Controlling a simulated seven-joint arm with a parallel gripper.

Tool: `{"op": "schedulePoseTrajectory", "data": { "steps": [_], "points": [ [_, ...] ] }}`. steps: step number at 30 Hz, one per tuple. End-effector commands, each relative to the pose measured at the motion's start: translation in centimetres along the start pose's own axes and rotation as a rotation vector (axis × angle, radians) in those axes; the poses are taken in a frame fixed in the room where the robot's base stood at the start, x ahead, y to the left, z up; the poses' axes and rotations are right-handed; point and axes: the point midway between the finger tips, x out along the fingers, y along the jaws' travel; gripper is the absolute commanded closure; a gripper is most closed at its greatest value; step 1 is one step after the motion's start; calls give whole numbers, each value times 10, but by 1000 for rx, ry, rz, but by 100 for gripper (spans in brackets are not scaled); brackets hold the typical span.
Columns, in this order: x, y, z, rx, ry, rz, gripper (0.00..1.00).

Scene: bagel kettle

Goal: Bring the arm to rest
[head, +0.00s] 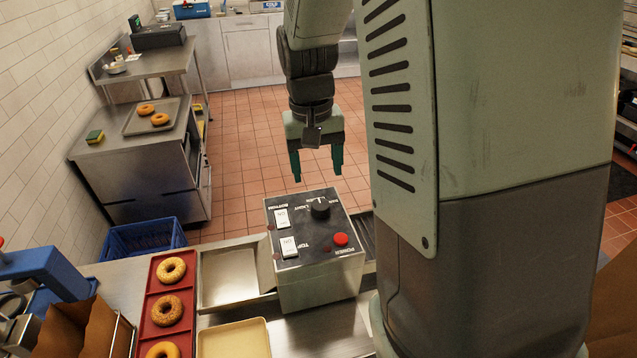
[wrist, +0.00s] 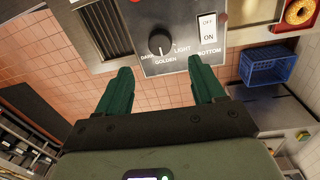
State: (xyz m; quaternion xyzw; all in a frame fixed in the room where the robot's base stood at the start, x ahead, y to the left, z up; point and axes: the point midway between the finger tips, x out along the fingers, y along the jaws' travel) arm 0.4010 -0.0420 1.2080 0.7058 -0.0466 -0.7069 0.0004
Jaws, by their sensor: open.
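My gripper (head: 317,165) has two green fingers and hangs pointing down behind the control box in the head view. In the wrist view my gripper (wrist: 158,88) shows its fingers spread apart with nothing between them. The control box (head: 318,268) has a black dial, a red button and white switches on top. The wrist view shows the dial (wrist: 161,43) just beyond the fingertips, with a visible gap. My gripper appears apart from the box and touches nothing that I can see.
A red tray (head: 153,307) with several bagels lies at the left, next to an empty metal tray (head: 229,277) and a yellowish tray (head: 233,341). A blue crate (head: 143,238) stands behind. A steel counter (head: 140,172) holds a tray with two bagels. The tiled floor (head: 238,130) is clear.

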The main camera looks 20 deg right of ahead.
Motion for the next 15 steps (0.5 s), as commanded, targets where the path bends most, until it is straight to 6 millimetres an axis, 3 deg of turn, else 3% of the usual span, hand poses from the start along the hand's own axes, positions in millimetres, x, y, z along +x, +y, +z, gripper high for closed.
{"op": "schedulePoseTrajectory", "data": {
  "steps": [4,15],
  "points": [
    [-12,0,0,0,1,0,32],
    [-14,0,0,0,-1,0,32]
  ]
}}
